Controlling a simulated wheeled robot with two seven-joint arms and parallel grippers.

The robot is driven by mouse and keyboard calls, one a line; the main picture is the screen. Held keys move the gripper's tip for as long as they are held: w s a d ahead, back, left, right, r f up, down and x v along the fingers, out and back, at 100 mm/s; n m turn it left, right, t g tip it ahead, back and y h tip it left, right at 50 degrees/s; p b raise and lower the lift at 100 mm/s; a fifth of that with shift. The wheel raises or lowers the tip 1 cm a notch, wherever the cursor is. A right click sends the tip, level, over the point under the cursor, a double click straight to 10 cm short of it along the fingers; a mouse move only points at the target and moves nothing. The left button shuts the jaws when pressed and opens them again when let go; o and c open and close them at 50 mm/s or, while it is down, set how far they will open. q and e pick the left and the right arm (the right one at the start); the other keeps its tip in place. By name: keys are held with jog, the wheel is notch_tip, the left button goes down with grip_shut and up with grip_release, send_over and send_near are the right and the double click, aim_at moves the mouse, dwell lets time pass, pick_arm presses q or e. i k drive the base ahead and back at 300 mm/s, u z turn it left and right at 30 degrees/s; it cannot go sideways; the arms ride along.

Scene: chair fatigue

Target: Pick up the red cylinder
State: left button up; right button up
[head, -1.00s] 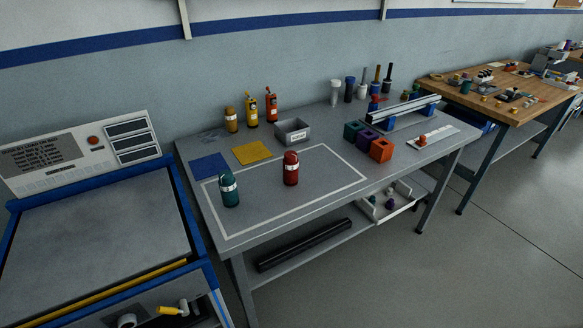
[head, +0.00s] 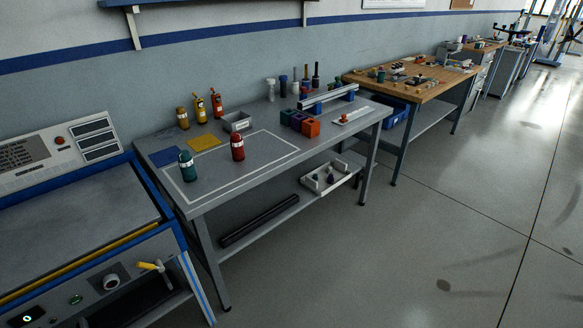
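The red cylinder (head: 237,147) stands upright on the grey workbench (head: 230,183), inside a white outlined rectangle on its top. It has a pale band around it. A green cylinder (head: 187,166) with a similar band stands to its left, nearer the bench's left end. Neither of my grippers shows in the head view.
A grey bin (head: 237,122), yellow square (head: 204,142) and blue square (head: 165,157) lie behind the cylinders. Several bottles stand at the back. Coloured cubes (head: 311,128) are to the right. A blue-framed machine (head: 75,215) adjoins the left. Floor (head: 400,260) in front is clear.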

aim_at(237, 147)
jog(key=z, duration=0.05)
jog(key=k, duration=0.35)
jog(key=z, duration=1.35)
jog(key=i, duration=1.5)
jog(key=u, duration=0.9)
jog(key=i, duration=0.65)
jog(key=u, duration=0.7)
